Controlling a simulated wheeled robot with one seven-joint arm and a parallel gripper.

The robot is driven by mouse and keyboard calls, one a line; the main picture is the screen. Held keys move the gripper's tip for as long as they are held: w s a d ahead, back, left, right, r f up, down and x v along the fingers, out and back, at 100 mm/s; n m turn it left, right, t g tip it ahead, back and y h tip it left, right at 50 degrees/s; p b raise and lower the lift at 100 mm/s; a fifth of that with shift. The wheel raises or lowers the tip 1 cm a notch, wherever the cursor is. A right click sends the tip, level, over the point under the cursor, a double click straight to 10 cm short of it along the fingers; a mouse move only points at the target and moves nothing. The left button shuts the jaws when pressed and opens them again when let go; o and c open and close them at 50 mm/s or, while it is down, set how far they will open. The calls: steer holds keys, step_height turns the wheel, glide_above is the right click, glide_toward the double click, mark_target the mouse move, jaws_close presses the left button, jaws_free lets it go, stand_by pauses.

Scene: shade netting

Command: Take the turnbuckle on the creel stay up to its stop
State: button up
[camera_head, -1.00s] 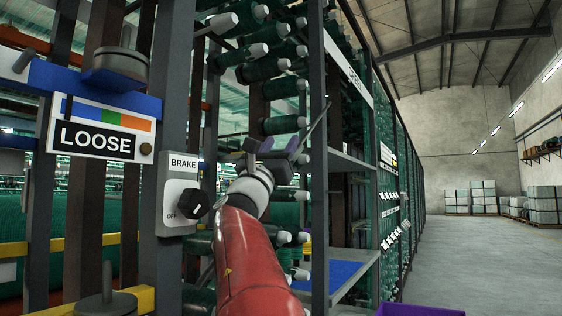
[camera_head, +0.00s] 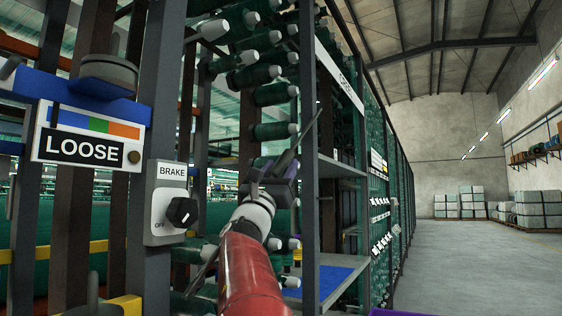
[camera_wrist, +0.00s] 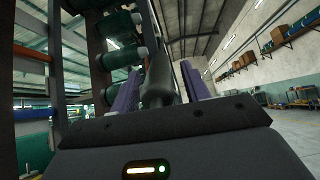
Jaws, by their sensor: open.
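A thin dark stay (camera_head: 311,124) slants past the creel frame in the head view. The turnbuckle shows as a dark grey, thick round body (camera_wrist: 157,80) in the wrist view. My gripper (camera_head: 274,172) is open at the stay. In the wrist view its purple fingers (camera_wrist: 160,88) stand on either side of the turnbuckle, with the body between them; I cannot tell whether they touch it. In the head view my gripper hides most of the turnbuckle. A gauge plate (camera_head: 87,137) reads LOOSE under a blue, green and orange band; a dark mark stands in the blue.
A brake box (camera_head: 168,202) with a black knob is on the grey post left of my arm. Green yarn packages (camera_head: 275,94) crowd the creel behind my gripper. A shelf with a blue mat (camera_head: 325,280) lies right of my arm. The aisle floor (camera_head: 450,270) is clear.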

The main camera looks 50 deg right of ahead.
steer(key=shift+w+d+r, duration=0.1)
steer(key=shift+d+r, duration=0.25)
steer(key=shift+r, duration=0.05)
steer(key=c, duration=1)
steer(key=shift+f+m+b, duration=0.2)
steer(key=shift+m+b, duration=0.45)
steer(key=shift+m, duration=0.05)
steer(key=shift+r+m+g, duration=0.15)
steer(key=shift+m+g, duration=0.25)
steer(key=o, duration=1)
steer(key=b+v, duration=0.3)
steer(key=v, duration=0.5)
